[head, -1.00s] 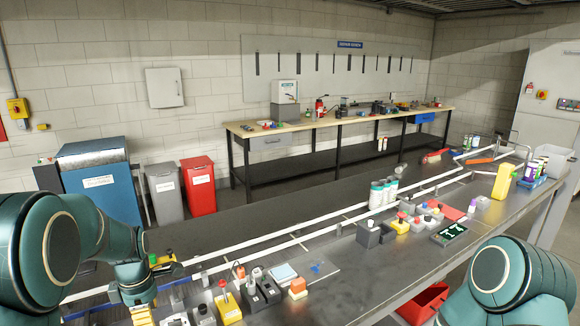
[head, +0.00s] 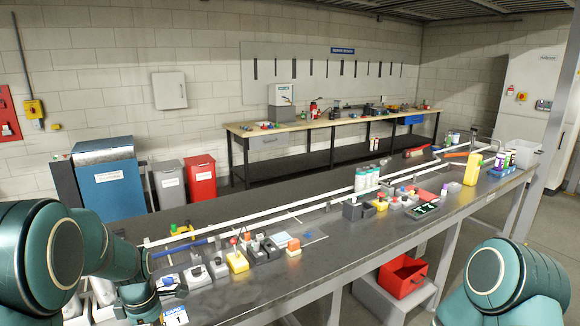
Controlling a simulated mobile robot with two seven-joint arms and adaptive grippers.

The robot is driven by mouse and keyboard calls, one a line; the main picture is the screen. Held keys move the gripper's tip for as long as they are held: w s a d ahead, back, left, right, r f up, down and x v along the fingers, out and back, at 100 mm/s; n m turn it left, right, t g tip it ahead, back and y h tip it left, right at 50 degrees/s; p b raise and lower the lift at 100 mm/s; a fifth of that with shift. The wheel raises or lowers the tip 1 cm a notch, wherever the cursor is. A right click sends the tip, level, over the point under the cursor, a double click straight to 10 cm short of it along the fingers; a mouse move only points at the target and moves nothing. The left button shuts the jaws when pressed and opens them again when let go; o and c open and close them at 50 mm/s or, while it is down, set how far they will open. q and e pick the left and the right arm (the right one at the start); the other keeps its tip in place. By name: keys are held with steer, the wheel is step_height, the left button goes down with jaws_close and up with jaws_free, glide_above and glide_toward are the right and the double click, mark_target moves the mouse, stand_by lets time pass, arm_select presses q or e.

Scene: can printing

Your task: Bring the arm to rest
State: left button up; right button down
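My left arm (head: 45,255) comes in from the left over the near end of the long grey bench (head: 330,250). Its forward link (head: 138,298) reaches down to the bottom edge of the head view, beside a white and blue card marked 1 (head: 176,317). The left gripper's fingers do not show. My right arm (head: 510,280) shows only as a bent teal joint at the lower right, in front of the bench. The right gripper is out of view.
Several button boxes, one of them a yellow box (head: 237,262), stand near the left arm. White-rail conveyor guides (head: 290,215) run along the bench, with white cans (head: 368,178) beside them. A red bin (head: 402,276) sits below the bench's front edge. Bare bench top lies mid-front.

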arm_select(q)
steer(key=s+d+f+m+b, duration=0.1)
steer(key=d+f+m, duration=0.2)
steer(key=f, duration=0.4)
steer(key=s+d+f+m, duration=0.1)
steer(key=d+f+m, duration=0.3)
steer(key=f, duration=0.2)
steer(key=s+d+f+m+t+h+b, duration=0.1)
steer(key=s+d+f+m+h, duration=0.3)
steer(key=s+d+f+m, duration=0.5)
steer(key=s+d+m, duration=0.2)
steer(key=s+d, duration=0.1)
steer(key=d, duration=0.2)
steer(key=shift+s+f+m+t+b, duration=0.15)
steer(key=shift+f+m+t+b, duration=0.15)
steer(key=shift+m+t+b, duration=0.1)
arm_select(e)
steer(key=f, duration=0.3)
steer(key=shift+w+a+f, duration=0.1)
steer(key=shift+w+f, duration=0.15)
steer(key=shift+w, duration=0.05)
